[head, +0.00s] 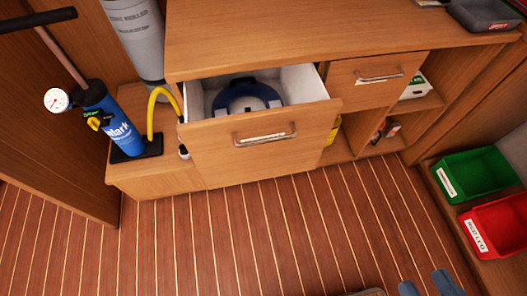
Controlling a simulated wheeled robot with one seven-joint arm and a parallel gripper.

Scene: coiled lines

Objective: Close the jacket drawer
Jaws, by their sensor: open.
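The jacket drawer (225,155) is a wooden drawer with a white inside, pulled out of the cabinet at the upper middle of the head view. Its front carries a metal bar handle (265,137) with a pale label. A dark blue rounded item (248,97), perhaps a folded jacket, lies inside. What look like the two blue-grey fingertips of my gripper (428,285) show at the bottom right edge, apart from each other with nothing visible between them. They are well away from the drawer, over the floor. The rest of the gripper is out of view.
A smaller drawer (370,78) sits right of it, above open shelves. A blue pump (105,120) with a gauge and yellow hose stands left. Green (475,175) and red (497,225) bins are at the right. The plank floor (260,235) before the drawer is clear.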

